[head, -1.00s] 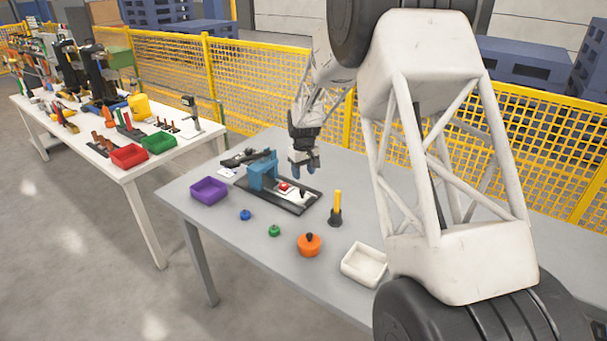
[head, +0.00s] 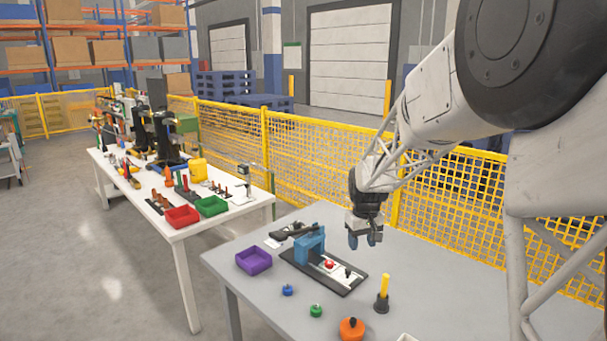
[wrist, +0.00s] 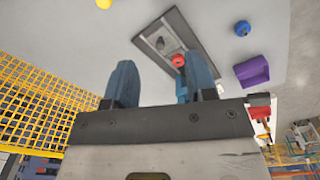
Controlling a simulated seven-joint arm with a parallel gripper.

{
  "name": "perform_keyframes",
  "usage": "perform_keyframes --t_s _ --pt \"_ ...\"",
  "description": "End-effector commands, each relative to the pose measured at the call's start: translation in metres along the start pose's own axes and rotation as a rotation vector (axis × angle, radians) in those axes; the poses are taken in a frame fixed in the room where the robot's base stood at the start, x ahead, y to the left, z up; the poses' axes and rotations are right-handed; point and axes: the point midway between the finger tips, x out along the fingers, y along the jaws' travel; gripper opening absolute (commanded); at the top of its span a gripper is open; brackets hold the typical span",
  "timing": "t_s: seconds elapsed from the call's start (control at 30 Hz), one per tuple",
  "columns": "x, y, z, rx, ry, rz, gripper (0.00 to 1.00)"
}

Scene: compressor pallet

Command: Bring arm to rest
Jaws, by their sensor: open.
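My gripper (head: 365,240) is open and empty, held above the grey table (head: 420,270) at its back part. It points down, behind and to the right of a blue press-like fixture (head: 310,243) on a dark base plate (head: 345,287). In the wrist view my two blue fingers (wrist: 162,88) stand apart with nothing between them. Beyond them the plate (wrist: 150,38) shows with a red round part (wrist: 178,60); the right finger partly hides the blue fixture. My arm reaches in from the upper right of the head view.
On the table are a purple bin (head: 254,260), a blue knob (head: 288,290), a green knob (head: 316,310), an orange pot-like part (head: 351,329) and a yellow-handled tool (head: 383,293). A yellow mesh fence (head: 310,148) runs behind. A white table (head: 185,232) full of items stands left.

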Motion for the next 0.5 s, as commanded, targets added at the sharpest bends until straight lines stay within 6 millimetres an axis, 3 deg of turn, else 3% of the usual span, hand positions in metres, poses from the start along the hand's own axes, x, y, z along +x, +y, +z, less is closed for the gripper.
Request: perform_keyframes --t_s 0.2,0.5 --pt "-0.038 -0.012 0.050 0.038 0.022 0.007 0.50" --pt "-0.079 -0.029 0.119 0.090 0.053 0.015 0.50"
